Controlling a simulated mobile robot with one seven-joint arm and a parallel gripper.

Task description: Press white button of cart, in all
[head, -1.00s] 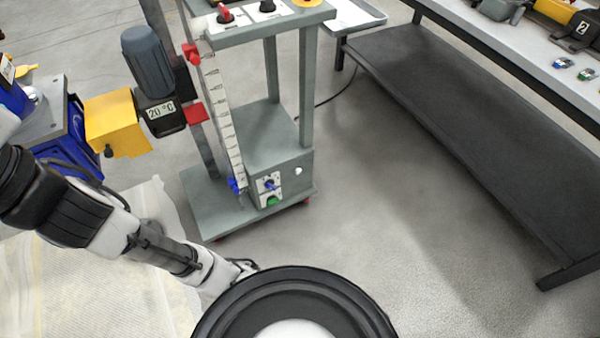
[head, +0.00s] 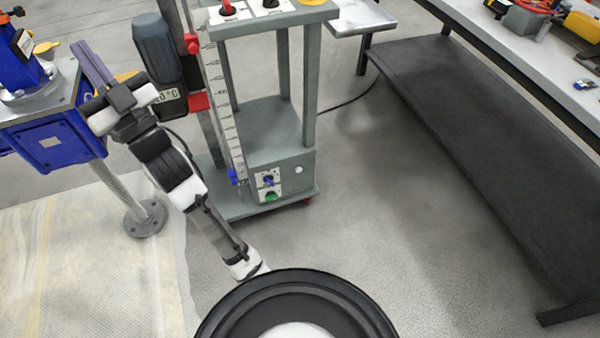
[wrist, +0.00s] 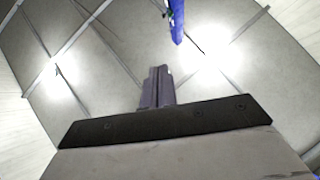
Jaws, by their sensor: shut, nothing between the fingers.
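The grey-green cart (head: 270,112) stands at centre in the head view. Its white button (head: 299,170) is a small round knob on the low front panel, right of a blue knob (head: 268,181) and above and right of a green button (head: 271,197). My gripper (head: 88,58) is up at the left, beside the cart's motor and well apart from the white button. In the wrist view its fingers (wrist: 157,86) are together with nothing between them, facing a bright tiled surface that looks like the ceiling. The button is not in the wrist view.
A blue machine (head: 52,140) on a pole stands left, close to my arm. A dark motor (head: 156,50) hangs on the cart's left side. A workbench (head: 500,38) with a dark lower shelf (head: 450,140) runs along the right. The floor (head: 370,230) right of the cart is clear.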

